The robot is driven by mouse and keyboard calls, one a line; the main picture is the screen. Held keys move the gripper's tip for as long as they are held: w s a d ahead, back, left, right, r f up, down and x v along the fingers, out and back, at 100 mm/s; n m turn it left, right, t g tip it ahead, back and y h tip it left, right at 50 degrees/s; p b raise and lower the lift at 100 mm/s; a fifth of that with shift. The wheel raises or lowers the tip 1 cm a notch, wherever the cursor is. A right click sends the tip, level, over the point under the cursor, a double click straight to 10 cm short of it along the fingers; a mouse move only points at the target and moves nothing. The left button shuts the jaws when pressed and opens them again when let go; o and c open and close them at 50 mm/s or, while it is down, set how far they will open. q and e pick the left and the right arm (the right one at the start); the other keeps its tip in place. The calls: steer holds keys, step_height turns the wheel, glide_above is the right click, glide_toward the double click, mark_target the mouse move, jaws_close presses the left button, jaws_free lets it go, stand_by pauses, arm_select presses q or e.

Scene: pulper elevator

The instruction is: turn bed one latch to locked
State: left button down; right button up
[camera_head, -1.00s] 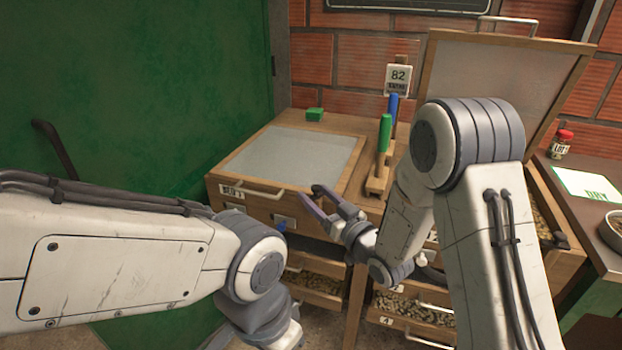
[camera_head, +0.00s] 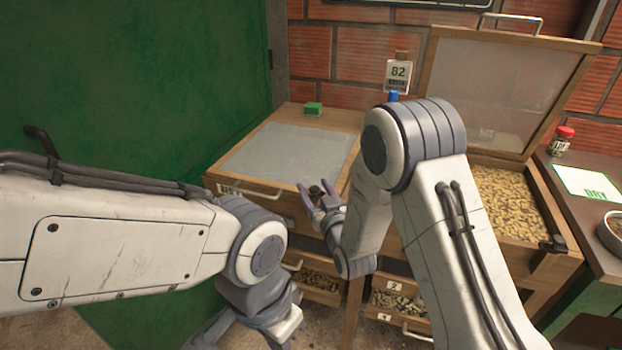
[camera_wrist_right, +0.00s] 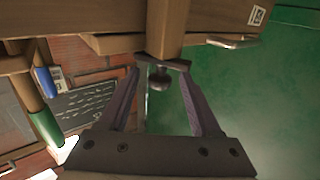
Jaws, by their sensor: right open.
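Bed one (camera_head: 250,190) is the left wooden bed, with its pale lid (camera_head: 290,152) down and a label on its front. A dark knob, which looks like its latch (camera_head: 316,192), sits at the front near the right corner. In the right wrist view the dark latch knob (camera_wrist_right: 158,80) hangs from a small crosspiece. My right gripper (camera_head: 313,189) is open, its two fingers on either side of the knob; it also shows in the right wrist view (camera_wrist_right: 160,72). I cannot tell whether either finger touches it.
The right bed (camera_head: 510,205) stands open, filled with beans, its lid (camera_head: 505,85) raised and a dark latch (camera_head: 553,243) on its front corner. A green block (camera_head: 313,108) sits behind bed one's lid. Drawers of beans (camera_head: 400,303) are below.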

steer(key=shift+x, duration=1.7)
jaws_close()
